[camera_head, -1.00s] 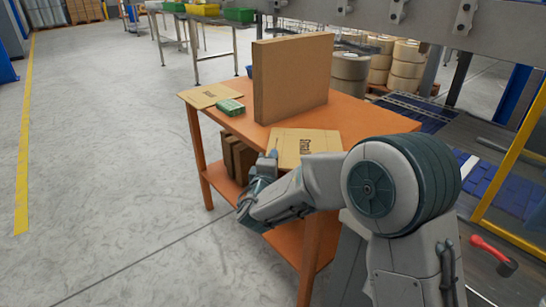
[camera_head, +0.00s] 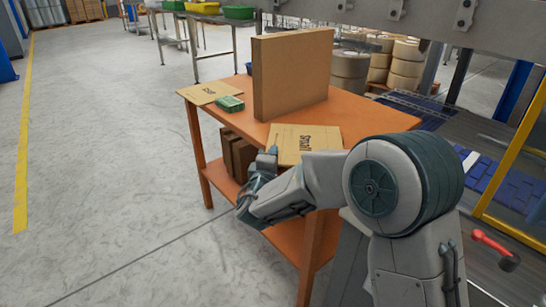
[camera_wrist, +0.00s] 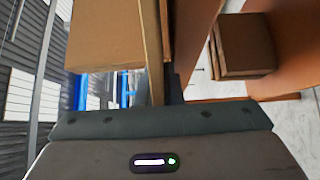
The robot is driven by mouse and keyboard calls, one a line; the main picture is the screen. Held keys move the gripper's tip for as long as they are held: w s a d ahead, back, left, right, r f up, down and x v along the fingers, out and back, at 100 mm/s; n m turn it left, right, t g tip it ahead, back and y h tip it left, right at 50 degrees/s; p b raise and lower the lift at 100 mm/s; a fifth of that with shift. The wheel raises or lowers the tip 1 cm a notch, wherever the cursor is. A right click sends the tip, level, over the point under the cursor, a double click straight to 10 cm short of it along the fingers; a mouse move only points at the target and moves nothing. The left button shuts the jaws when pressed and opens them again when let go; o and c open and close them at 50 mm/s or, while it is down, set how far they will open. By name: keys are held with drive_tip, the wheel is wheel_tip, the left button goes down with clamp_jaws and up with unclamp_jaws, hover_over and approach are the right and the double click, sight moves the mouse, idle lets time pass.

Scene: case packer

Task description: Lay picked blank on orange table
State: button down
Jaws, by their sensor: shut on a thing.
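A flat tan blank with dark print (camera_head: 305,147) is over the near end of the orange table (camera_head: 362,118). My gripper (camera_head: 268,158) is at the table's front edge, shut on the blank's near left edge. In the wrist view the blank (camera_wrist: 152,45) shows edge-on as a narrow tan strip running up from my gripper (camera_wrist: 170,88). I cannot tell whether the blank touches the tabletop or is just above it.
A large cardboard box (camera_head: 290,78) stands upright on the table behind the blank. Another flat printed blank (camera_head: 208,93) and a green pack (camera_head: 230,104) lie at the left end. Brown cartons (camera_head: 238,154) stand on the lower shelf. A machine with a yellow frame (camera_head: 508,150) is at right.

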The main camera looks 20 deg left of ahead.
drive_tip(key=shift+s+f, duration=0.1)
drive_tip(key=shift+f, duration=0.55)
drive_tip(key=shift+d+f+b, duration=0.1)
drive_tip(key=shift+f+b, duration=0.2)
drive_tip(key=shift+b, duration=0.05)
drive_tip(key=shift+f+b, duration=0.25)
drive_tip(key=shift+b, duration=0.1)
drive_tip(key=c, duration=1.6)
unclamp_jaws()
drive_tip(key=shift+c, duration=0.2)
drive_tip(key=shift+s, duration=0.5)
drive_tip(key=shift+o, duration=0.7)
drive_tip(key=s+d+r+p, duration=0.1)
drive_tip(key=s+d+r, duration=0.1)
drive_tip(key=s, duration=1)
drive_tip(key=shift+s+d+p, duration=0.2)
drive_tip(key=shift+s+p, duration=0.05)
drive_tip(key=shift+p, duration=0.05)
